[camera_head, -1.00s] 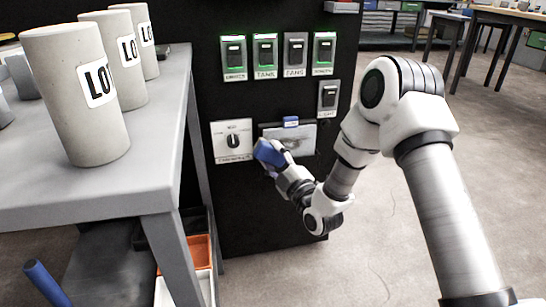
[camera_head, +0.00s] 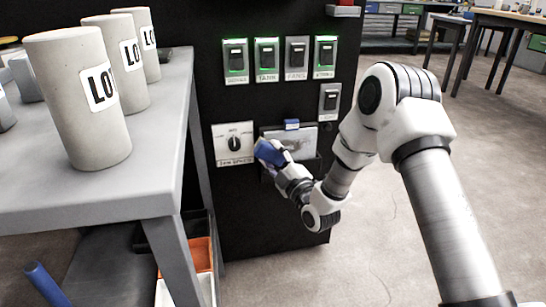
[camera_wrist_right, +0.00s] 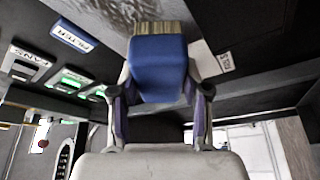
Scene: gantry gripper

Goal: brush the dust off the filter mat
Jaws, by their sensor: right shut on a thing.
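The filter mat (camera_head: 303,139) is a pale grey panel low on the black cabinet, below a small blue label (camera_head: 291,124). Greyish patches show on it. My right gripper (camera_head: 282,166) is shut on a blue brush (camera_head: 268,153) at the left edge of the mat. In the right wrist view the blue brush (camera_wrist_right: 158,62) sits between the fingers, its tan bristles (camera_wrist_right: 155,27) pointing at the mottled mat surface (camera_wrist_right: 110,12). I cannot tell whether the bristles touch it. My left gripper is not in view.
A rotary knob plate (camera_head: 233,143) is just left of the brush. Lit switches (camera_head: 266,60) are above. A grey table (camera_head: 95,185) with concrete cylinders (camera_head: 78,100) stands at the left. Open floor (camera_head: 380,255) lies to the right.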

